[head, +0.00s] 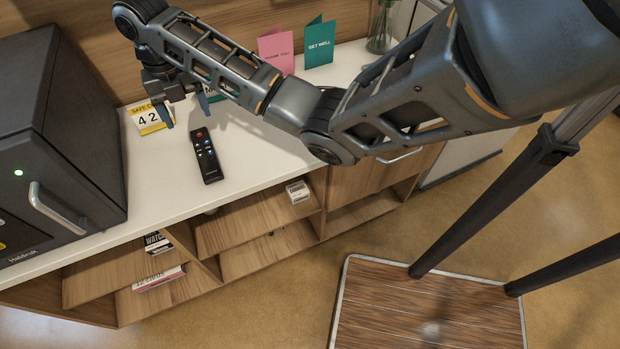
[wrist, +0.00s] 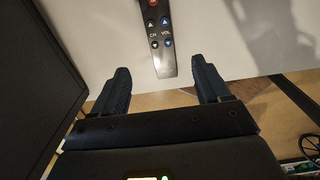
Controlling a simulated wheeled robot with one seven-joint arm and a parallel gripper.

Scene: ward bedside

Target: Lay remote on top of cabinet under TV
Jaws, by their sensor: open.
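The black remote (head: 207,155) lies flat on the white top of the wooden cabinet (head: 262,155), with red and blue buttons facing up. My gripper (head: 180,113) is above the cabinet top, behind and left of the remote in the head view. In the wrist view, the remote (wrist: 160,38) shows at the top centre, beyond and between the two dark fingertips of my gripper (wrist: 168,82). The fingers are apart with nothing between them. No TV is in view. The upper end of the remote is cut off in the wrist view.
A yellow and white number card (head: 150,117), a pink card (head: 277,50) and a teal card (head: 319,43) stand behind. Open shelves (head: 250,220) hold small boxes. A wood-topped surface (head: 430,305) is at the front right.

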